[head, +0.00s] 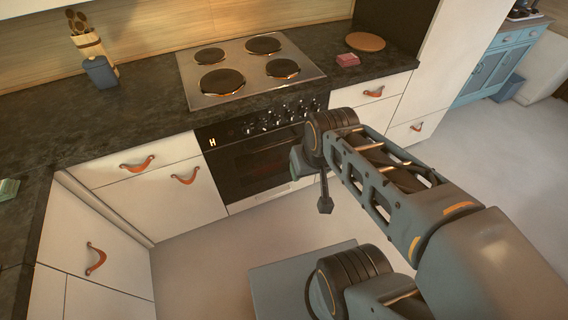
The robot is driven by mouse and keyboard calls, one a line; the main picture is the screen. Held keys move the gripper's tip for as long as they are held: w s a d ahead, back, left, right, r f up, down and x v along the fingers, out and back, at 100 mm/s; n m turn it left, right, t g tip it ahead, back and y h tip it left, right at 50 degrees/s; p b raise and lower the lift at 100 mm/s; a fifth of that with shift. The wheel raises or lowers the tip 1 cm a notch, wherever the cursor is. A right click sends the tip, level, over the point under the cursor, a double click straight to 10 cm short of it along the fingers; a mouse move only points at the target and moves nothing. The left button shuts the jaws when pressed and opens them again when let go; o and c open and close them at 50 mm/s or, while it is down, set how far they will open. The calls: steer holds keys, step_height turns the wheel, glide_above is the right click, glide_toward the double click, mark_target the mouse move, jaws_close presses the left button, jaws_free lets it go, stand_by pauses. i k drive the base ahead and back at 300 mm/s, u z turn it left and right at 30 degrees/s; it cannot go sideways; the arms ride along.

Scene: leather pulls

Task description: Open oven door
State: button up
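The oven (228,158) is black with a dark glass door (262,163), set in the white cabinets under the cooktop. Its door looks shut. A row of knobs (280,116) runs along the panel above the door. My arm reaches in from the lower right and covers the right part of the oven front. The end of my arm, with my gripper (324,204), hangs in front of the oven's right side. The fingers are too small and dark to tell whether they are open. I cannot make out contact with the door or its handle.
The cooktop (250,71) with several burners sits on the dark counter (120,120). White drawers with orange leather pulls (137,164) flank the oven. A blue canister (100,72), a utensil holder (92,46) and a round wooden board (365,41) stand on the counter.

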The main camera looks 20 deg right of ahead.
mark_target(221, 161)
steer(key=k, duration=0.55)
steer(key=u, duration=0.7)
steer(key=i, duration=0.95)
steer(key=z, duration=0.65)
